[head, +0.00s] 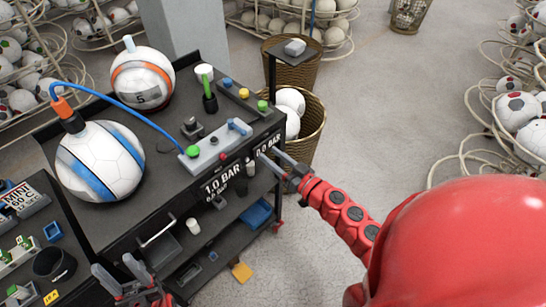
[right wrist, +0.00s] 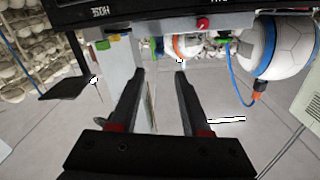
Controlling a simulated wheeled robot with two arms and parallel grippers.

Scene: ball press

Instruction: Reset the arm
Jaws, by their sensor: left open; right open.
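My right gripper (head: 269,162) is at the front right edge of the black workbench (head: 120,231), beside the "1.0 BAR" display (head: 222,182). In the right wrist view its two black fingers (right wrist: 160,74) are apart with nothing between them. My left gripper (head: 114,266) is low at the bottom left, in front of the bench, with its fingers apart and no object seen between them. A white and blue ball (head: 122,150) sits on the bench, with an orange and black fitting on top and a blue hose running to the grey pump unit (head: 214,147).
A white and orange ball (head: 157,88) stands at the back of the bench. Wicker baskets (head: 306,138) stand just beyond my right gripper. Ball racks (head: 481,128) line the right side. Open grey floor (head: 405,85) lies between. A small-parts table (head: 62,289) is at the lower left.

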